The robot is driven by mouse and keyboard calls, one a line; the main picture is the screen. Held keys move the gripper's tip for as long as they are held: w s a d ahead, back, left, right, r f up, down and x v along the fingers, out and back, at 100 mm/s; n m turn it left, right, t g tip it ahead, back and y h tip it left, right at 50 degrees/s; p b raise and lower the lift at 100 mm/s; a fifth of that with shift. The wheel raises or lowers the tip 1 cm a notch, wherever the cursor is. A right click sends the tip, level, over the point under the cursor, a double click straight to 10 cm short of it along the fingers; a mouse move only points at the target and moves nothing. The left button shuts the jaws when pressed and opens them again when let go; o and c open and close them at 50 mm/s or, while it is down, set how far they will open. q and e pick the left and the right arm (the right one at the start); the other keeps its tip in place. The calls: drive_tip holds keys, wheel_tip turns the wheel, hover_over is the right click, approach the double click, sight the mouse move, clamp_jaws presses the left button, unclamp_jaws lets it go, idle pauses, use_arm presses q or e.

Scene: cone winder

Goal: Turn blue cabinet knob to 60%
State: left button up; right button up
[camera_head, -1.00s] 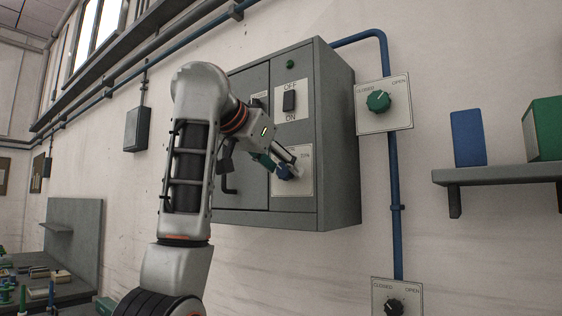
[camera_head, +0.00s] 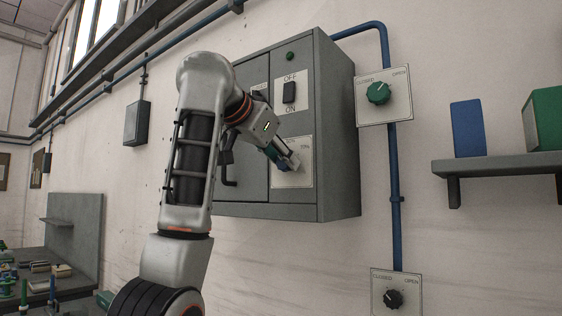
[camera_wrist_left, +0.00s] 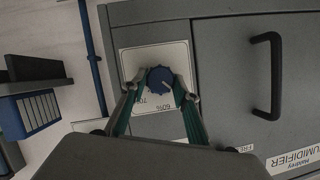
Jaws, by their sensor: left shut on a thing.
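The blue knob (camera_wrist_left: 160,80) sits on a pale dial plate (camera_wrist_left: 152,60) on the grey cabinet (camera_head: 338,140). In the left wrist view a small pale mark shows on its face, towards the lower right of the picture. Printed figures, "60%" among them, show below it there. My left gripper (camera_head: 288,161) reaches the lower dial plate from the left. In the left wrist view its two fingers (camera_wrist_left: 160,86) are shut on the knob, one on each side. In the head view the gripper mostly hides the knob. My right gripper is not in view.
A black OFF/ON switch (camera_head: 289,93) sits above the dial plate. A black door handle (camera_wrist_left: 268,75) sticks out beside the plate. A green knob (camera_head: 378,93) and a black knob (camera_head: 394,299) are on wall plates to the right, near a shelf (camera_head: 500,169).

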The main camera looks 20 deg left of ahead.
use_arm(q)
drive_tip(key=m+y, duration=0.1)
drive_tip(key=m, duration=0.1)
drive_tip(key=m+t+y+b, duration=0.1)
drive_tip(key=m, duration=0.1)
drive_tip(key=m+t+b, duration=0.1)
drive_tip(key=m, duration=0.1)
drive_tip(key=shift+s+d+f+y, duration=0.15)
drive_tip(key=shift+d+y, duration=0.1)
drive_tip(key=shift+y, duration=0.15)
drive_tip(key=shift+t, duration=0.3)
drive_tip(key=o, duration=1.1)
drive_tip(key=shift+s, duration=0.1)
